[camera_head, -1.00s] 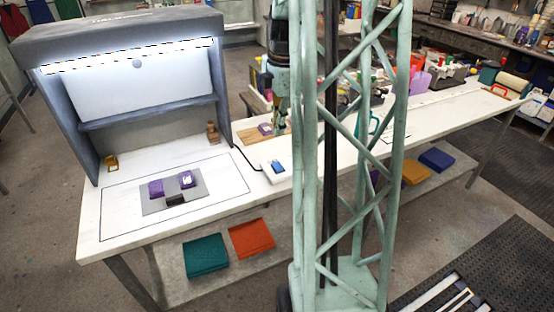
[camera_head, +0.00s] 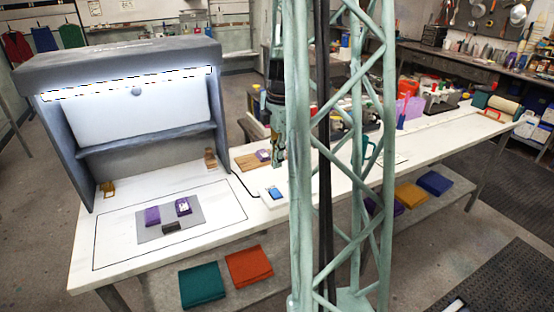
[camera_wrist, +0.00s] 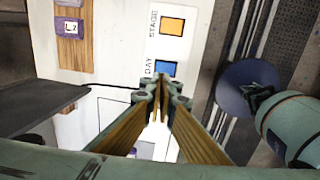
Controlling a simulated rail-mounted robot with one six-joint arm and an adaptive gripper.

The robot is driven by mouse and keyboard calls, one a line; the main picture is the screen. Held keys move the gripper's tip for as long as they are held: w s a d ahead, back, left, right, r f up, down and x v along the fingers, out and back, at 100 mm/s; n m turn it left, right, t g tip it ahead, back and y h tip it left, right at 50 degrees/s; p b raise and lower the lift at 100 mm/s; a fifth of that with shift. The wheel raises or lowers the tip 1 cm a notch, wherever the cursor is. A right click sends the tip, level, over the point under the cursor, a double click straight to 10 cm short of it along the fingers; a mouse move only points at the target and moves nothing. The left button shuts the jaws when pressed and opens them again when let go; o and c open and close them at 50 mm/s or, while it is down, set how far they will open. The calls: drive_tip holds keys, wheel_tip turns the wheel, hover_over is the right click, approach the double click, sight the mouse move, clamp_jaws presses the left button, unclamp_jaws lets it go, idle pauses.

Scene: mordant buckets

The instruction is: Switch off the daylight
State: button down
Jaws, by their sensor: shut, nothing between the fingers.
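The light booth (camera_head: 60,140) stands on the left of the bench with its strip light (camera_head: 130,83) glowing white. A white switch box (camera_head: 268,203) sits on the bench to its right, with a blue switch (camera_head: 275,193) showing. In the wrist view, the blue switch (camera_wrist: 165,69) is marked DAY, and an orange switch (camera_wrist: 172,26) marked STAGE lies above it. My gripper (camera_head: 279,172) is shut and empty, pointing down above the bench near the switch box. In the wrist view, my gripper's fingertips (camera_wrist: 161,83) appear just below the blue switch; whether they touch it is unclear.
A wooden board (camera_head: 245,163) with another purple packet is behind the switch box. My lattice column hides part of the bench.

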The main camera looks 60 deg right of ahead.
sight(275, 190)
drive_tip(key=shift+w+d+f+b, duration=0.1)
drive_tip(key=shift+w+f+b, duration=0.15)
drive_tip(key=shift+f, duration=1.6)
drive_tip(key=shift+w+d+f+b, duration=0.15)
drive_tip(key=shift+f+b, duration=0.1)
drive_tip(key=shift+f, duration=1.65)
drive_tip(key=shift+w+d+f+b, duration=0.1)
drive_tip(key=shift+w+f+b, duration=0.15)
drive_tip(key=shift+f, duration=1.6)
